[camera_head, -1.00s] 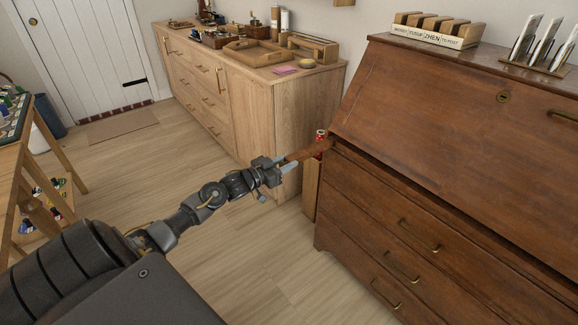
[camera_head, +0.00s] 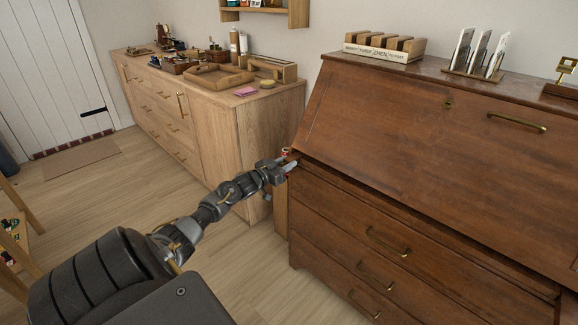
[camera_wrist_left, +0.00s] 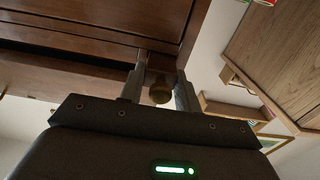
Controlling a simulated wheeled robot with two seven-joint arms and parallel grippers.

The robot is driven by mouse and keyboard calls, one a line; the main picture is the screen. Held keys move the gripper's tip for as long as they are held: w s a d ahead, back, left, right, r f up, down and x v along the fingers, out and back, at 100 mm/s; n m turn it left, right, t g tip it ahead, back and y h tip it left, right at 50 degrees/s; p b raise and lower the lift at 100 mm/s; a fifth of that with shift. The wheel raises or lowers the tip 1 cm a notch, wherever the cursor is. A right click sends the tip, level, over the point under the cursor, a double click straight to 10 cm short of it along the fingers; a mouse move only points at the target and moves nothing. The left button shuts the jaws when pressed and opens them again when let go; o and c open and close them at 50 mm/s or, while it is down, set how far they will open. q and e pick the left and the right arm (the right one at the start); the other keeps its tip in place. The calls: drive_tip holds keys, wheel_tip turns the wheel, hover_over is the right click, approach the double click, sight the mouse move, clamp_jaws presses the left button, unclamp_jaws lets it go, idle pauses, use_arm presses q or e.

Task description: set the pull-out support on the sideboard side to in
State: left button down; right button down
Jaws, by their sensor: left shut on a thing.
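The brown wooden bureau (camera_head: 390,125) stands at the right in the head view, its slanted front closed. Its pull-out support on the sideboard side sits at the bureau's left front corner, just below the slanted front. In the head view the support is almost wholly hidden by the gripper. My left gripper (camera_head: 288,166) is at that corner. My right gripper is out of view.
The light wooden sideboard (camera_head: 220,130) stands behind and left of the bureau, with trays and bottles on top. The floor (camera_head: 235,265) in front is clear.

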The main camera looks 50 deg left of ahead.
use_arm(q)
drive_tip(key=c, duration=1.3)
unclamp_jaws()
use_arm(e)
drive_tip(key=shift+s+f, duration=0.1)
use_arm(q)
drive_tip(key=shift+s, duration=0.65)
drive_tip(key=s+p, duration=0.1)
drive_tip(key=s, duration=0.8)
drive_tip(key=shift+s+d, duration=0.1)
drive_tip(key=shift+s, duration=0.2)
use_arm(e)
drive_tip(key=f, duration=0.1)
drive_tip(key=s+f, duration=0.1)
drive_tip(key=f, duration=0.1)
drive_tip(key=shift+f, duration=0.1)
use_arm(q)
drive_tip(key=shift+p, duration=0.3)
